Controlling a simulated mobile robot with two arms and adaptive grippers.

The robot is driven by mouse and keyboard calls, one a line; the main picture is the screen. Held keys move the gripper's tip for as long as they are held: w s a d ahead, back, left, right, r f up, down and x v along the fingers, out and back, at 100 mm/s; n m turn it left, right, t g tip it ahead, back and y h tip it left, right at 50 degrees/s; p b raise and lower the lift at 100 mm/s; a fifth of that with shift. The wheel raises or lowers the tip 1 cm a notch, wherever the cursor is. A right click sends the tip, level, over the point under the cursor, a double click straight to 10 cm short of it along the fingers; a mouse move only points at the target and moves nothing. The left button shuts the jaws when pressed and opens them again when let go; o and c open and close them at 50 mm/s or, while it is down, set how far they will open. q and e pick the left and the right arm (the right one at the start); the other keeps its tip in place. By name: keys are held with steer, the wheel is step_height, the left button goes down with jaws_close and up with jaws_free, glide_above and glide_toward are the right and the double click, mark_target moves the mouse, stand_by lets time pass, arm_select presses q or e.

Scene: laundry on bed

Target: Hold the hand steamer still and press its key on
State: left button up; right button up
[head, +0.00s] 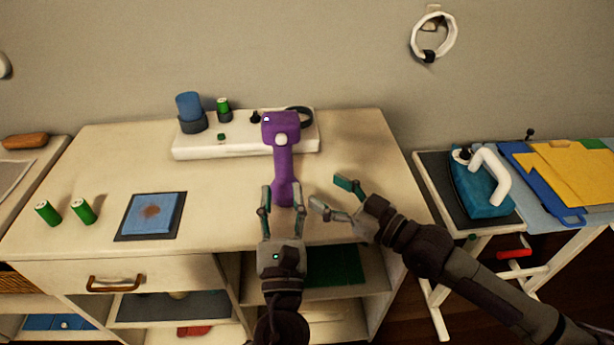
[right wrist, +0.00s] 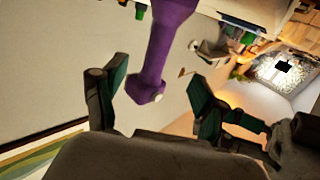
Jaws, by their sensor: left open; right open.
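The purple hand steamer (head: 283,158) is upright near the front of the white dresser top, its head overlapping a white board in the picture. A pale round spot (head: 281,139) sits below its head; I cannot tell if it is the key. My left gripper (head: 282,190) is open, its fingers on either side of the lower handle; contact is unclear. My right gripper (head: 326,192) is open and empty to the right of the handle. In the right wrist view the steamer's handle end (right wrist: 150,85) appears beyond the open right fingers (right wrist: 155,92).
The white board (head: 205,147) at the back holds a blue cylinder (head: 189,106) and a green spool (head: 223,105). A teal iron (head: 480,188) stands on the right-hand table. The dresser's right side is clear.

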mark_target(291, 170)
steer(key=x, duration=1.2)
steer(key=shift+w+a+f, duration=0.1)
steer(key=shift+w+a, duration=0.1)
steer(key=shift+w, duration=0.05)
jaws_close()
arm_select(q)
jaws_close()
stand_by(0.9)
